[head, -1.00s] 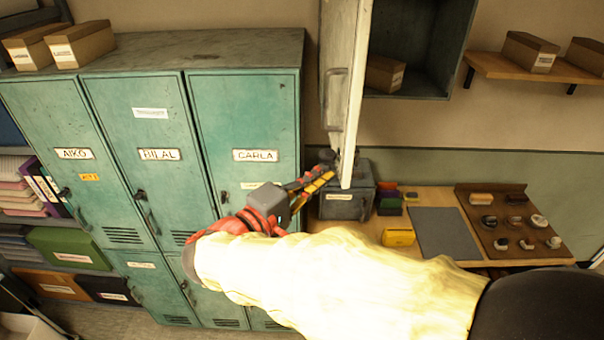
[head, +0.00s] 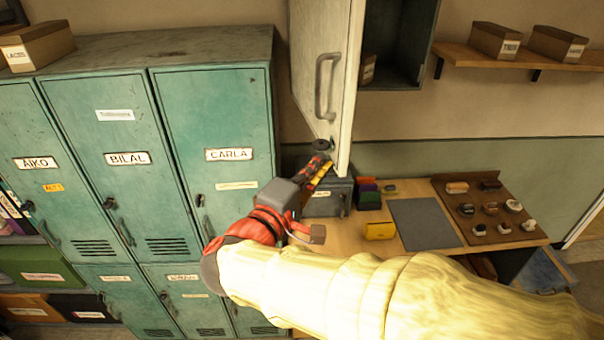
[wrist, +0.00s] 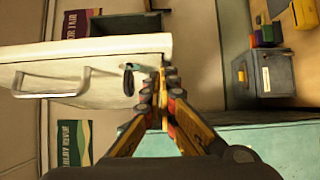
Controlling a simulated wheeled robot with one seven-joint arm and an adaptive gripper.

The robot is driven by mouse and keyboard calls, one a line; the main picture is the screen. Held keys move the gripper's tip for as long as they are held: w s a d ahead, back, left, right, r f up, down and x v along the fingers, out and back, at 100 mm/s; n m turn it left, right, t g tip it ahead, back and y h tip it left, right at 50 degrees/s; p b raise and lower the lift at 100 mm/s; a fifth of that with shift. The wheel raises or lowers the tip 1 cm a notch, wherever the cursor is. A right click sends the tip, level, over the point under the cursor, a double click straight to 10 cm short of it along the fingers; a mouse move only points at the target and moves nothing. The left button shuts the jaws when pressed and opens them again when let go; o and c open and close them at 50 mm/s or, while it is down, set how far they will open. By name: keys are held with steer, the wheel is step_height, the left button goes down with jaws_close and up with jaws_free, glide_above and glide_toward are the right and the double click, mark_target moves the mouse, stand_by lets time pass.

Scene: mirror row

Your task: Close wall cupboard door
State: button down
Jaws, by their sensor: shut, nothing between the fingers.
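The wall cupboard door (head: 326,70) is pale and stands open, swung out from the dark cupboard (head: 408,50). It has a grey bar handle (head: 319,88) on its outer face. In the wrist view the door (wrist: 110,55) lies across the left, with its handle (wrist: 50,82) facing me. My gripper (head: 322,172) is shut and empty, at the door's lower free corner. In the wrist view its fingertips (wrist: 163,85) are right at the door's edge; I cannot tell whether they touch it. The cupboard's inside is partly hidden by the door.
Green lockers (head: 150,150) stand close on the left. Below the door are a grey metal box (head: 325,197) and a desk (head: 400,235) with a yellow box (head: 380,231) and a brown tray (head: 450,205). A wall shelf (head: 500,62) holds cardboard boxes at right.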

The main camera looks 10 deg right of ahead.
mark_target(347, 171)
steer(key=d+b, duration=0.1)
steer(key=d, duration=0.1)
steer(key=d+n+y+b, duration=0.1)
steer(key=d, duration=0.1)
steer(key=d+t+y+b, duration=0.1)
steer(key=d+b, duration=0.1)
steer(key=d, duration=0.1)
steer(key=shift+w+f+n, duration=0.2)
steer(key=shift+w+n, duration=0.1)
steer(key=w+d+b, duration=0.6)
steer(key=d+b, duration=0.2)
steer(key=d, duration=0.2)
steer(key=w+d+b, duration=0.5)
steer(key=d+b, duration=0.2)
steer(key=d, duration=0.3)
steer(key=w+d+n+t+y+p, duration=0.1)
steer(key=w+d+y, duration=0.4)
steer(key=w, duration=0.7)
steer(key=w+d+n+t+y+p, duration=0.1)
steer(key=w+d+n+y, duration=0.4)
steer(key=w, duration=0.7)
steer(key=shift+w+d+r+n+p, duration=0.15)
steer(key=shift+d+r+n+p, duration=0.25)
steer(key=shift+p, duration=0.5)
steer(key=shift+f, duration=0.15)
